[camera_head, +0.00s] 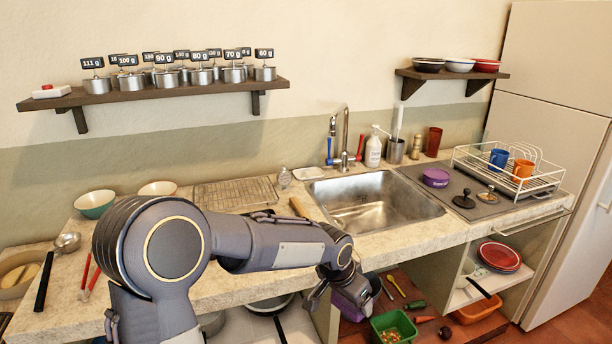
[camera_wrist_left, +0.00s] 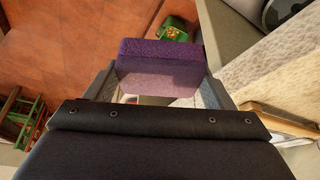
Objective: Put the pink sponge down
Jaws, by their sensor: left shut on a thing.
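A block-shaped sponge (camera_wrist_left: 160,68), purple on top and mauve-pink on its side, is between the two fingers of my left gripper (camera_wrist_left: 158,88) in the left wrist view. The gripper is shut on it. In the head view my left gripper (camera_head: 335,287) hangs in front of the counter's front edge, below the counter top, with the purple sponge (camera_head: 352,298) partly hidden behind it. The sponge is over the lower open space, apart from the counter top. My right gripper is not in view.
The counter (camera_head: 400,233) holds a sink (camera_head: 372,205), a wire rack (camera_head: 236,194) and a dish rack (camera_head: 510,178). Below it are a green bin (camera_head: 393,328), an orange tub (camera_head: 478,308) and loose tools.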

